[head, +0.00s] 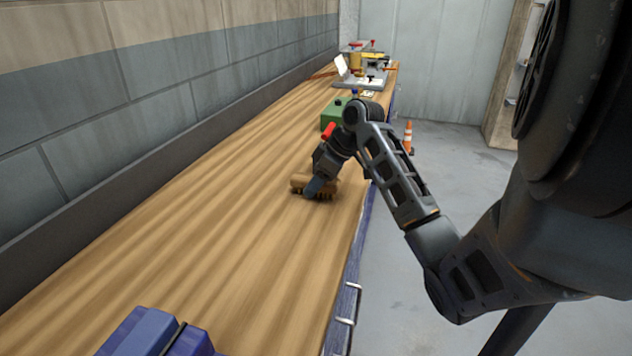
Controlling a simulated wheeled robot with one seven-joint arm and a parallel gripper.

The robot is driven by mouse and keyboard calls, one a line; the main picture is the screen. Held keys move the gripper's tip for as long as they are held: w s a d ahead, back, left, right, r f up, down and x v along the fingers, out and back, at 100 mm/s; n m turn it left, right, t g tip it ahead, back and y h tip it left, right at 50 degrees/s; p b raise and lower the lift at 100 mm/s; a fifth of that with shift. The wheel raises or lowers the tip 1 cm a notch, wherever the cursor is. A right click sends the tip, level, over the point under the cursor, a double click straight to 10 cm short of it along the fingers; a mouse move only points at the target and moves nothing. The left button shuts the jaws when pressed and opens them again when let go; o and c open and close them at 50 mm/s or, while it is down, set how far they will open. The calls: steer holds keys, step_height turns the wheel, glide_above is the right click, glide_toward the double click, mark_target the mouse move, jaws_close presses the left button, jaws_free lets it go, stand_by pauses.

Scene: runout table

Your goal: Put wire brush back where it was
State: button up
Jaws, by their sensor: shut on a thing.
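The wire brush (328,183) has a tan wooden body with dark bristles underneath. It is at the wooden table's (240,210) right part, in front of the green box. My gripper (313,190) is shut on the brush, coming down from above and behind it. One finger shows on the near side of the brush; the other is hidden. The brush is level and at or very close to the table top; I cannot tell whether the bristles touch it.
A green box (334,116) stands behind my gripper. Farther back are a grey machine (362,78) and several small items. A blue case (155,335) is at the near edge. The table's middle and left are clear. An orange cone (408,137) stands on the floor.

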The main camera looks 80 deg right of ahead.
steer(key=o, duration=1)
steer(key=shift+f, duration=0.1)
steer(key=v, duration=1.2)
steer(key=shift+r, duration=0.2)
